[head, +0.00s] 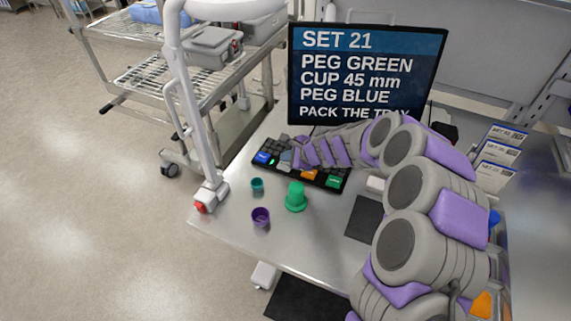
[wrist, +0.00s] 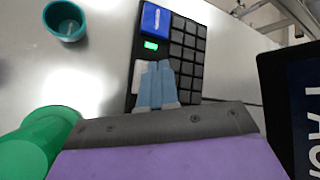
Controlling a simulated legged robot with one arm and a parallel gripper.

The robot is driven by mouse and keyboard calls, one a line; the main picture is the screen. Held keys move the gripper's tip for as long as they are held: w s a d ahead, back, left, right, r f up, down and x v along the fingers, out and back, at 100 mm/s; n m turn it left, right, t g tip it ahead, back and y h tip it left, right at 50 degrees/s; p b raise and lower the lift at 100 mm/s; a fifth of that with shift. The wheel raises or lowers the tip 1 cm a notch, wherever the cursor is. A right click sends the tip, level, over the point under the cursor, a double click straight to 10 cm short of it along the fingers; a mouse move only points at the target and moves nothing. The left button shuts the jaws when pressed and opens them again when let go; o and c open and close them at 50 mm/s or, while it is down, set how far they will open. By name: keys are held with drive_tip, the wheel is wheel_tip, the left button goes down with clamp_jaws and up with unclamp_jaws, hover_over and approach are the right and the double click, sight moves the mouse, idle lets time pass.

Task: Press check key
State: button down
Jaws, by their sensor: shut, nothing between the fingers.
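A black keypad (head: 319,183) lies on the table in front of the monitor. It has a blue key (head: 262,157) at its left end, an orange key (head: 309,174) and a green key (head: 333,181) at its right. In the wrist view the blue key (wrist: 156,19) has a small white marking, with a lit green light (wrist: 151,45) beside it. I cannot read which key is the check key. My gripper (head: 286,158) is shut and empty over the keypad. In the wrist view its fingertips (wrist: 157,66) overlap a pale key (wrist: 139,76); contact cannot be told.
A monitor (head: 366,75) reads SET 21, peg green, cup 45 mm, peg blue, pack the tray. A green peg (head: 296,198), a teal cup (head: 257,185) and a purple cup (head: 261,217) stand in front of the keypad. A white post (head: 195,110) rises at left.

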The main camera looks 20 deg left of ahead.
sight(287, 166)
drive_tip(key=shift+f, duration=0.1)
drive_tip(key=shift+a+f, duration=0.2)
drive_tip(key=shift+f, duration=0.15)
drive_tip(key=shift+s+f+b, duration=0.1)
drive_tip(key=shift+f+b, duration=0.25)
drive_tip(key=shift+b, duration=0.15)
idle(0.5)
drive_tip(key=shift+r, duration=0.1)
drive_tip(key=shift+d+r+p, duration=0.15)
drive_tip(key=shift+r+p, duration=0.6)
drive_tip(key=shift+p, duration=0.05)
drive_tip(key=shift+r+p, duration=2.1)
drive_tip(key=shift+r, duration=0.45)
